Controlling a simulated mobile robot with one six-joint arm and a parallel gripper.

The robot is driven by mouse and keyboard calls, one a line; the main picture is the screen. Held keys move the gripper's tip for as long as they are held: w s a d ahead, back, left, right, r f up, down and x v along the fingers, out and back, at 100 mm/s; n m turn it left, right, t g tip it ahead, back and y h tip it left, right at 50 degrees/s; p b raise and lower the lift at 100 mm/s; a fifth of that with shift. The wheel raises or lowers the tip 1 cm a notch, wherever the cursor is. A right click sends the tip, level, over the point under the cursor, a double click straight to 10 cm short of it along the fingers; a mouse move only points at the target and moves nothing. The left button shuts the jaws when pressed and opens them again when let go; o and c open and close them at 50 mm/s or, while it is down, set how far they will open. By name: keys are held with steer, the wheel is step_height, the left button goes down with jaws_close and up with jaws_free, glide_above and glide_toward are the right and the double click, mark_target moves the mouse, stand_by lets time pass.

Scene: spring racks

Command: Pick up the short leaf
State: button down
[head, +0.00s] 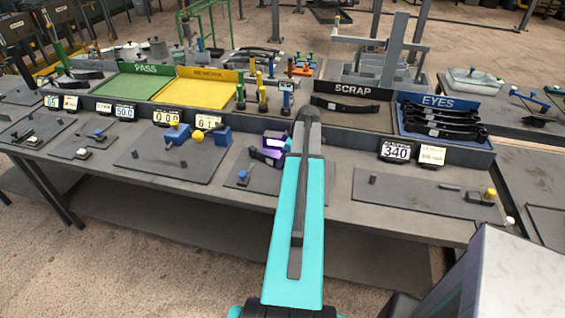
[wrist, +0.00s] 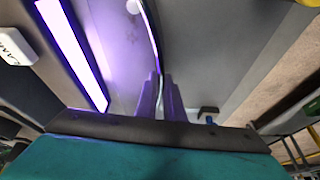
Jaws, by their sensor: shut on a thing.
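In the wrist view my gripper (wrist: 160,98) points at a grey, purple-lit surface. Its two fingers are close together, shut on the short leaf (wrist: 152,38), which shows as a thin, pale, curved strip seen edge-on and running up from between the fingertips. How far the leaf extends below the fingers is hidden. In the head view my teal arm reaches over the bench beside the purple lamp unit (head: 267,155). The arm covers the gripper and the held leaf there.
The lamp's bright purple bar (wrist: 75,50) is close at left in the wrist view. A blue EYES tray (head: 400,118) with several dark leaves and a SCRAP bay (head: 340,118) with one leaf stand right of my arm. PASS (head: 125,86) and yellow (head: 190,92) bays are left.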

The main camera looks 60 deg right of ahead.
steer(key=shift+d+r, duration=0.1)
steer(key=shift+r, duration=0.05)
steer(key=shift+r+b, duration=1.7)
steer(key=shift+r, duration=3.15)
